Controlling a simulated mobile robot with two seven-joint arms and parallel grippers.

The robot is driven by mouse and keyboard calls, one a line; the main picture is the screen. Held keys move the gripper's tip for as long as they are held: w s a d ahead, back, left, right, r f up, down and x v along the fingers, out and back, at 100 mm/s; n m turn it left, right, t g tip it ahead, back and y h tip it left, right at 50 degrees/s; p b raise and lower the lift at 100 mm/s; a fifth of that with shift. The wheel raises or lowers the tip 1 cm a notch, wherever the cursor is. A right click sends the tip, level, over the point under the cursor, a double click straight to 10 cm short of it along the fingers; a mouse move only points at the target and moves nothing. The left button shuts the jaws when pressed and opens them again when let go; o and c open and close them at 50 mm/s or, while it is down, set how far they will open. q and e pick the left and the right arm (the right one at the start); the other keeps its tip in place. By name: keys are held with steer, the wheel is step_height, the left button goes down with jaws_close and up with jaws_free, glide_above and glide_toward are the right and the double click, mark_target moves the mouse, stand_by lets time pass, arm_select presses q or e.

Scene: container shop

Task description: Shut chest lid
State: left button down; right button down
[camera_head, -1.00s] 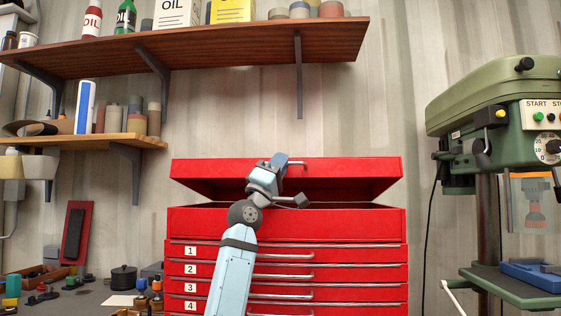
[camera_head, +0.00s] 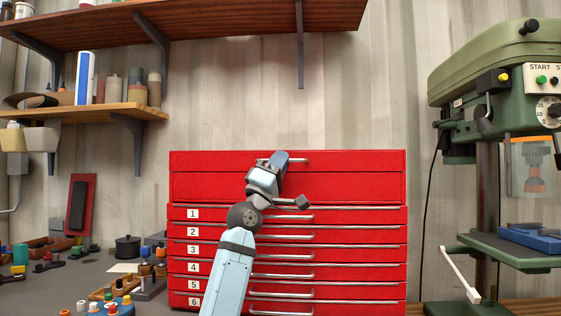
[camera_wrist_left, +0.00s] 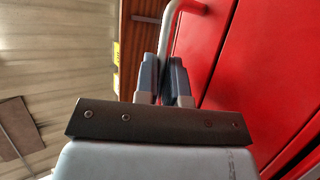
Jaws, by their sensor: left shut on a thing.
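The red chest (camera_head: 350,190) stands in the middle of the head view, with several numbered drawers below its top section. Its lid (camera_head: 350,161) is down, its front face meeting the body along a thin line with no dark gap visible. My left gripper (camera_head: 282,158) is at the lid's front and shut on the silver lid handle (camera_head: 299,160). In the left wrist view, the two dark fingers (camera_wrist_left: 164,72) are close around the handle bar (camera_wrist_left: 170,28) against the red front. My arm hides part of the chest front. My right gripper is not in view.
A green drill press (camera_head: 490,95) stands to the right. A wooden shelf (camera_head: 230,22) runs above the chest, and a smaller shelf (camera_head: 100,139) is at the left. The workbench (camera_head: 60,290) at the left holds several small items.

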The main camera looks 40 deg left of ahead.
arm_select(q)
steer(key=c, duration=1.2)
jaws_free()
steer(key=shift+w+f, duration=0.1)
steer(key=shift+f, duration=0.2)
steer(key=shift+r, duration=0.15)
steer(key=v, duration=1.4)
steer(key=shift+r, duration=0.15)
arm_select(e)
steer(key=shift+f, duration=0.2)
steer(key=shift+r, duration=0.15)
